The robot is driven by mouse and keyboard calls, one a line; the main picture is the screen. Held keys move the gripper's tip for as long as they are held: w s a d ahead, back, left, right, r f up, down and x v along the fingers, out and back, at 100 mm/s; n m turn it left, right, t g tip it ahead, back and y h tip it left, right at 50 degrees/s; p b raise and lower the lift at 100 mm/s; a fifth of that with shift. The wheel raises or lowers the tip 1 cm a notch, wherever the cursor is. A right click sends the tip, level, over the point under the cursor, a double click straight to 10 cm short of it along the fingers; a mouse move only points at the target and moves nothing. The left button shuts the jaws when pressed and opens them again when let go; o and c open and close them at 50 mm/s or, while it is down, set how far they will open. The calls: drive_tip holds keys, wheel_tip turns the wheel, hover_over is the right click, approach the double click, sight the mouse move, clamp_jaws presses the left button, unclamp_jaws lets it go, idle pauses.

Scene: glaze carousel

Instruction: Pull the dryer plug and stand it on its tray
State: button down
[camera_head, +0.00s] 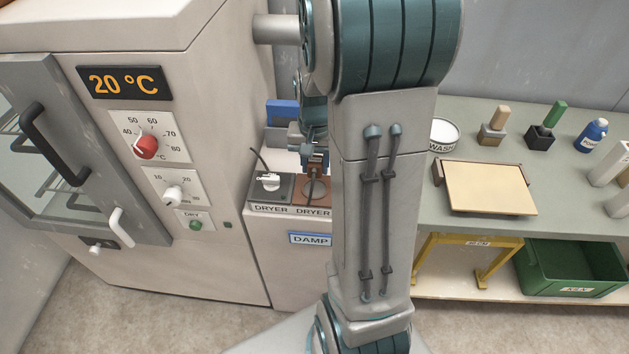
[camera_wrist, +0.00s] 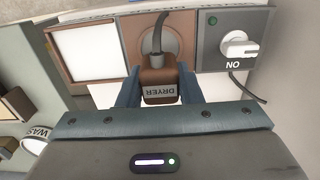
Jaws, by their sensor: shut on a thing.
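My gripper (camera_wrist: 159,92) is shut on the brown dryer plug (camera_wrist: 158,80), which has a white DRYER label and a dark cord rising from it in the wrist view. Behind the cord is a brown socket plate (camera_wrist: 128,30) with a round socket face. I cannot tell whether the plug is clear of the socket. In the head view my gripper (camera_head: 316,152) is above the brown DRYER plate (camera_head: 325,201), partly hidden by my arm. A brown-framed square with a white floor, possibly the tray (camera_wrist: 84,52), lies beside the socket plate.
A grey DRYER switch panel (camera_head: 258,190) with a white knob sits left of the socket plate. The drying cabinet (camera_head: 210,100) stands at left. At right, the bench (camera_head: 560,160) holds a cream board (camera_head: 490,187), a WASH pot (camera_head: 444,134) and stamps. A green crate (camera_head: 570,270) is below.

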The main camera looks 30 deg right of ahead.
idle(0.3)
drive_tip(key=shift+s+d+b, duration=0.2)
drive_tip(key=shift+s+d, duration=0.8)
drive_tip(key=shift+d, duration=0.5)
drive_tip(key=shift+s+d+b, duration=0.25)
drive_tip(key=shift+s+d, duration=0.8)
drive_tip(key=shift+d, duration=0.4)
drive_tip(key=shift+s+d+b, duration=0.2)
drive_tip(key=shift+s+d, duration=0.8)
drive_tip(key=shift+d, duration=0.5)
drive_tip(key=shift+f, duration=0.1)
drive_tip(key=shift+f+b, duration=2.5)
drive_tip(key=shift+f, duration=0.55)
drive_tip(key=c, duration=0.9)
unclamp_jaws()
drive_tip(key=shift+r, duration=0.1)
drive_tip(key=shift+r, duration=0.1)
wheel_tip(320, 180, up, 21)
drive_tip(key=p, duration=0.6)
drive_tip(key=shift+p, duration=0.4)
